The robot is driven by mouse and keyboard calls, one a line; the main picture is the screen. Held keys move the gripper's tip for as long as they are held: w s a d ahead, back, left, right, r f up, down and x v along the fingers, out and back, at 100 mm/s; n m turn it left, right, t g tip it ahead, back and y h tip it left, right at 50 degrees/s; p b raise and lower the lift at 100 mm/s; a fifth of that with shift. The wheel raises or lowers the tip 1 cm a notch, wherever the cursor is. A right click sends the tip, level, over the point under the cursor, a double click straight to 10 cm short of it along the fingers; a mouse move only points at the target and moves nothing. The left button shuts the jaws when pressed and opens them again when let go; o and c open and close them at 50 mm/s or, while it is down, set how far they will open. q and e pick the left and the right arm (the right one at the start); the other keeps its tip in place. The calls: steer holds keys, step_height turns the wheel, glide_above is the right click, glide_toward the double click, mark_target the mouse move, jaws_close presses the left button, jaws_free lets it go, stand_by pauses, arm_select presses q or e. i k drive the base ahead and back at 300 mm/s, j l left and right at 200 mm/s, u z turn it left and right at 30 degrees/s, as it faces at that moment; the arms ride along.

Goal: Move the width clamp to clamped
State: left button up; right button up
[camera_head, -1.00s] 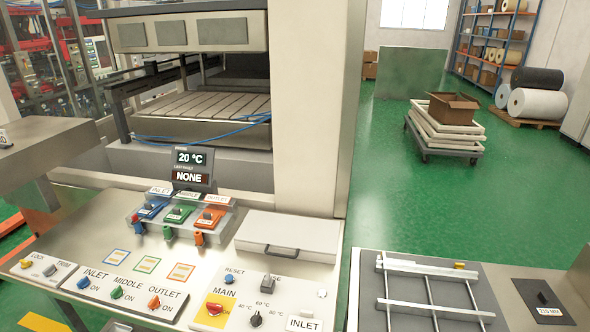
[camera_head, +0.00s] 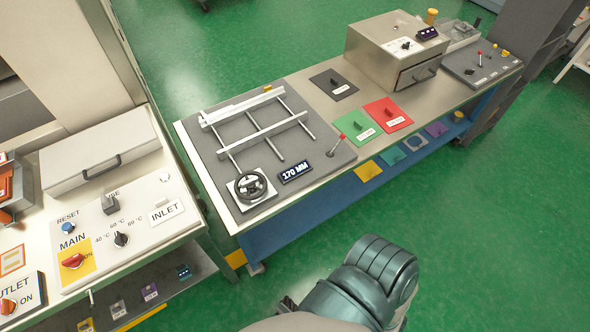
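The width fixture is a grey plate (camera_head: 240,184) with two pale rails (camera_head: 262,137) across thin rods, on the middle bench. A black handwheel (camera_head: 251,186) sits at its near left corner, beside a display (camera_head: 295,172) reading 170 MM. A lever with a red ball knob (camera_head: 341,138) stands at the plate's right corner, tilted up to the right; it looks like the width clamp, but I see no readable label on it. A teal joint of my own arm shows at the bottom, apart from the bench. Neither gripper's fingers can be seen.
Green (camera_head: 358,127) and red (camera_head: 388,114) labelled pads and a dark pad (camera_head: 333,85) lie right of the fixture. A metal box (camera_head: 390,50) stands farther back. The left control panel (camera_head: 120,225) is separated by a narrow gap. Green floor (camera_head: 480,200) is open in front.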

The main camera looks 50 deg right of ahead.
mark_target(342, 135)
steer(key=k+z, duration=0.1)
steer(key=z, duration=1.85)
steer(key=i+l+z, duration=0.1)
steer(key=i+l, duration=0.35)
steer(key=l, duration=0.15)
steer(key=i+l, duration=0.5)
steer(key=l+z, duration=0.05)
steer(key=l, duration=0.05)
